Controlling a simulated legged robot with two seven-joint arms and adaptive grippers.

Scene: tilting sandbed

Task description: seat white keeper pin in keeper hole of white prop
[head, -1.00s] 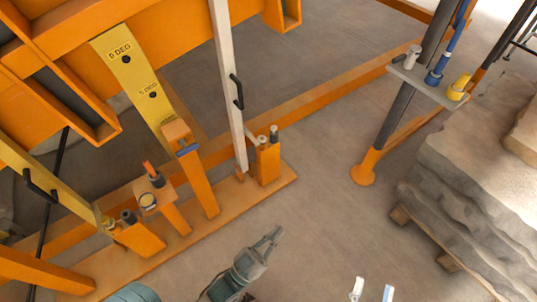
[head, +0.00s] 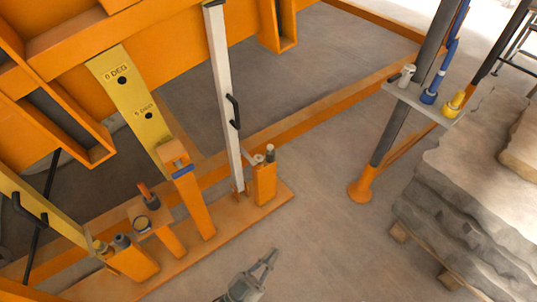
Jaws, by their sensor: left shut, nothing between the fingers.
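The white prop (head: 224,95) stands nearly upright, with a black handle on its side and its foot beside an orange post (head: 264,183) on the base beam. Its keeper hole is too small to make out. A white pin (head: 406,74), apparently the white keeper pin, stands on the small grey shelf (head: 411,97) at the upper right, beside a blue and a yellow pin. My left gripper (head: 270,256) is at the bottom middle, shut and empty, below and apart from the prop's foot. My right gripper is out of view.
A yellow prop (head: 132,95) with degree marks and orange posts stand left of the white prop. The dark pole (head: 400,120) carries the shelf. Stacked stone-like slabs (head: 460,190) sit on a pallet at the right. Floor is clear in the lower middle.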

